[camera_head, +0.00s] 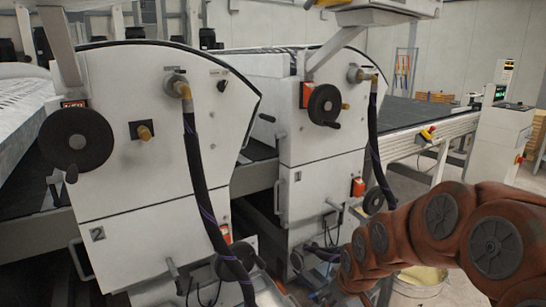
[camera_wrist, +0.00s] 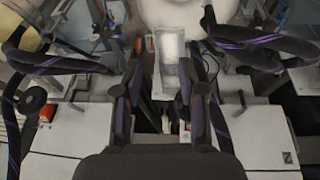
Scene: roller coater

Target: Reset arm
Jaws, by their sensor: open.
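My gripper (camera_wrist: 160,88) shows in the wrist view with its two dark fingers spread apart. It is open, and nothing is held between the fingers. My orange arm comes in from the right in the head view and bends down toward the bottom, in front of the roller coater. The end of the arm is hard to make out there. The roller coater has two white machine units, a near left one (camera_head: 150,185) and a right one (camera_head: 315,150). Each has a dark handwheel on its face.
Black hoses (camera_head: 200,180) hang from the unit fronts; in the wrist view, hoses (camera_wrist: 262,40) loop close on both sides of my gripper. A conveyor (camera_head: 408,112) runs behind at the right, near a white control post (camera_head: 500,130). A yellowish bucket (camera_head: 420,280) stands below my arm.

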